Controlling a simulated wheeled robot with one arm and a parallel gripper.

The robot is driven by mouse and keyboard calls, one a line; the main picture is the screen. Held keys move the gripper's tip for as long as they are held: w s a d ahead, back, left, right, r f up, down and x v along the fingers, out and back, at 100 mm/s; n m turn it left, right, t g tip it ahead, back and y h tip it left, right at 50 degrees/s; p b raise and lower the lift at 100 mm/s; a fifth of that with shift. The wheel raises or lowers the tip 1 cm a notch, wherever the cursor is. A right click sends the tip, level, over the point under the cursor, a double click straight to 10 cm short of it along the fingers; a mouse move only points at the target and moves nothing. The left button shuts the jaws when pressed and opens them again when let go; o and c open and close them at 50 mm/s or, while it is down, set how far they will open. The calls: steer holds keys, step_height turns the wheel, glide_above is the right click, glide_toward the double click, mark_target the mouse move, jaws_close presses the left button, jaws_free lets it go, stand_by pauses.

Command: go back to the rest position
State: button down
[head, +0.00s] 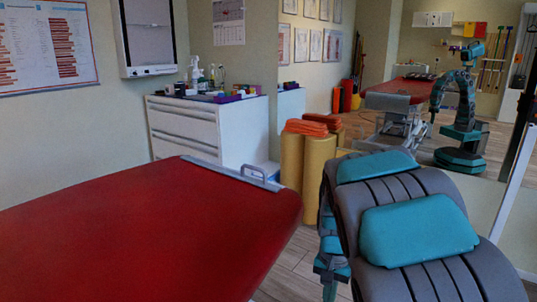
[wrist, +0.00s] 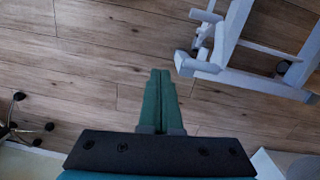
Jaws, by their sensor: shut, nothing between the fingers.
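My gripper (wrist: 160,76) shows in the wrist view as two green fingers lying side by side. It is shut and holds nothing. It hangs over the bare wood floor (wrist: 95,55), apart from everything around it. In the head view my grey and teal arm fills the lower right, and the fingertips cannot be made out there.
A red treatment table (head: 150,235) spans the lower left. A white drawer cabinet (head: 210,130) and yellow rolls (head: 292,165) stand behind it. A mirror (head: 400,60) reflects my robot. In the wrist view, a white metal frame (wrist: 240,60) stands to the right and chair casters (wrist: 18,97) to the left.

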steer(key=s+r+n+p, duration=0.1)
steer(key=s+r+n, duration=0.2)
steer(key=s, duration=1.1)
steer(key=s+r+n+p, duration=0.1)
steer(key=s+r, duration=0.3)
steer(key=s, duration=1)
steer(key=shift+s+d+n+g, duration=0.3)
steer(key=shift+n+g, duration=0.1)
steer(key=shift+n, duration=0.5)
